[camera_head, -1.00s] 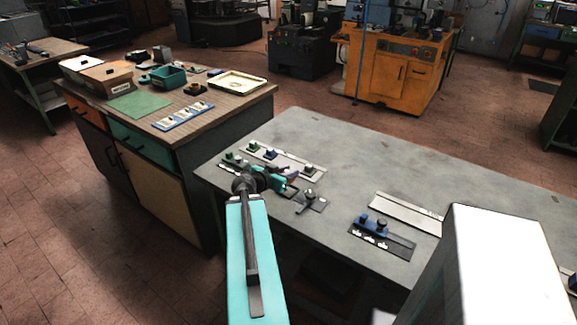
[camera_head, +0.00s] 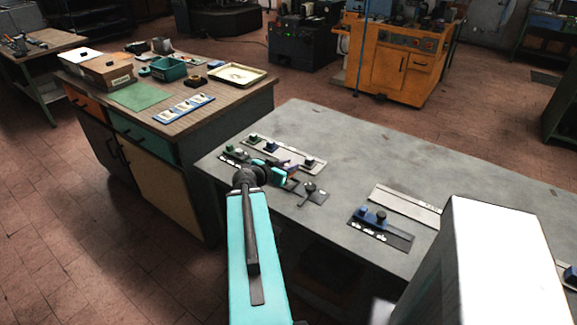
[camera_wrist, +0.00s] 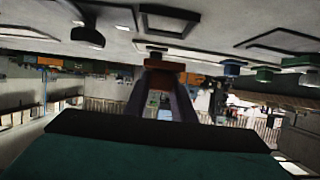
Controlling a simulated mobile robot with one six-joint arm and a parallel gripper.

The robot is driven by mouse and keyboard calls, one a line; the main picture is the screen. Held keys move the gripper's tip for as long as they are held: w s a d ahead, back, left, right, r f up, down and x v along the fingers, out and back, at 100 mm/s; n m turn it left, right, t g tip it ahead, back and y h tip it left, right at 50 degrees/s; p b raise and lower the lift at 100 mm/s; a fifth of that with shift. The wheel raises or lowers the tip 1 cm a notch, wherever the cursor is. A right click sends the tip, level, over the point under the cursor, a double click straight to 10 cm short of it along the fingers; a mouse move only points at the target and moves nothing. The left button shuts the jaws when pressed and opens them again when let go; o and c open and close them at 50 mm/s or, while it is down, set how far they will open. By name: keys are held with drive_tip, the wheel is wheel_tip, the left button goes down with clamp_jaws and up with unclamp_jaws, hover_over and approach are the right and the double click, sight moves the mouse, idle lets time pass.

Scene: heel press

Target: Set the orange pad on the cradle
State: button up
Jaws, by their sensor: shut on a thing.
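My gripper (camera_head: 288,173) is low over the near-left part of the grey table. In the wrist view its two dark fingers (camera_wrist: 166,72) are shut on a small orange block, which I take as the orange pad (camera_wrist: 168,66). The pad cannot be made out in the head view. I cannot tell for sure which fixture is the cradle. A dark plate with a round knob (camera_head: 308,190) lies just right of my gripper.
A pale strip with green and blue fixtures (camera_head: 272,147) lies behind my gripper. A dark plate with blue pieces (camera_head: 374,222) and another pale strip (camera_head: 408,207) lie to the right. The table's middle and far part (camera_head: 370,145) are bare.

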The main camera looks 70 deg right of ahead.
drive_tip(key=w+a+r+n+t+y, duration=0.1)
drive_tip(key=w+a+r+n+t, duration=0.25)
drive_tip(key=w+a, duration=0.7)
drive_tip(key=w+a+r+n+t, duration=0.25)
drive_tip(key=w+a+t, duration=0.2)
drive_tip(key=w, duration=1.15)
drive_tip(key=w+a+r+n+t+y, duration=0.15)
drive_tip(key=w+a+n+t, duration=0.25)
drive_tip(key=w+a, duration=0.7)
drive_tip(key=w+a+r+n+t+y, duration=0.1)
drive_tip(key=w+a+r+n+y, duration=0.2)
drive_tip(key=a, duration=1)
drive_tip(key=w+a+r+n+t+y, duration=0.2)
drive_tip(key=w+a+r+n+y, duration=0.2)
drive_tip(key=a, duration=0.9)
drive_tip(key=w+a+r+n+t+y, duration=0.2)
drive_tip(key=w+a+r, duration=0.6)
drive_tip(key=a, duration=0.6)
drive_tip(key=shift+w+r+n+y, duration=0.25)
drive_tip(key=shift+w+n+y, duration=0.5)
drive_tip(key=shift+w+n, duration=0.35)
drive_tip(key=shift+w, duration=0.1)
